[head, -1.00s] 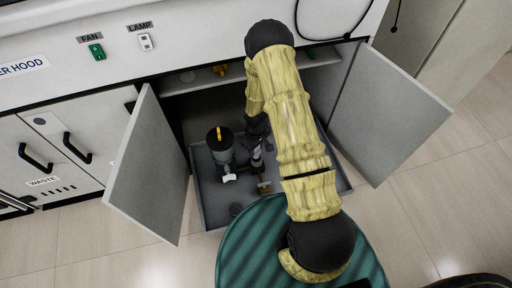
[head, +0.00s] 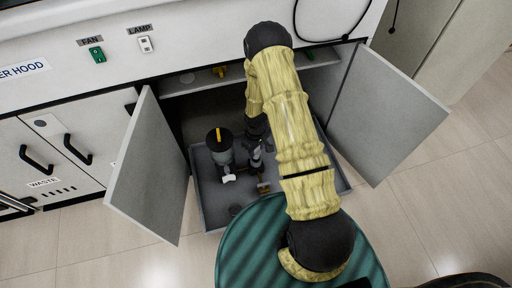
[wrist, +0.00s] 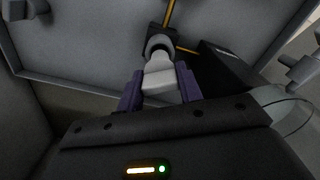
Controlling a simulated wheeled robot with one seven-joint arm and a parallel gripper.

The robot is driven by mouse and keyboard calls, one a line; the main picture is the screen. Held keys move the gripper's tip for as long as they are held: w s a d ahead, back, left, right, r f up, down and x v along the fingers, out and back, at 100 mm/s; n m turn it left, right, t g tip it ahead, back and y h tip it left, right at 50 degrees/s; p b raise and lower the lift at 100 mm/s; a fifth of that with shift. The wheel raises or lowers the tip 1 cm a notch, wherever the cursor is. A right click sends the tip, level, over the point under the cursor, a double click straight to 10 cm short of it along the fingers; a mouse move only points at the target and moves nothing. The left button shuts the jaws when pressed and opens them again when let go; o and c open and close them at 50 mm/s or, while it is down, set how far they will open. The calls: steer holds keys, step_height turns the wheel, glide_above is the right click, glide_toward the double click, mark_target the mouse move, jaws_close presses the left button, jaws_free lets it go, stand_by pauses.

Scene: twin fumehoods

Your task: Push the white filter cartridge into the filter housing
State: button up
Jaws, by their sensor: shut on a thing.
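The white filter cartridge (wrist: 160,79) is a pale, tapered piece between the two purple-padded fingers of my gripper (wrist: 159,92) in the wrist view. My gripper is shut on it. The cartridge's far end meets the dark, round filter housing (wrist: 155,34) straight ahead. How deep it sits in the housing I cannot tell. In the head view my gripper (head: 257,157) is low inside the open cabinet, partly hidden under my arm. The cartridge and housing are too small and covered to make out clearly there.
A grey tray (head: 210,211) lies beneath. Open cabinet doors flank me, left (head: 147,170) and right (head: 385,115). A shelf (head: 310,60) is above.

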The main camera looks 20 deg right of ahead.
mark_target(256, 154)
steer(key=shift+f+b, duration=1.45)
steer(key=shift+f, duration=1.05)
stand_by(0.3)
steer(key=o, duration=1)
steer(key=shift+o, duration=0.2)
step_height(256, 154, up, 17)
steer(key=p, duration=0.7)
steer(key=shift+r, duration=0.2)
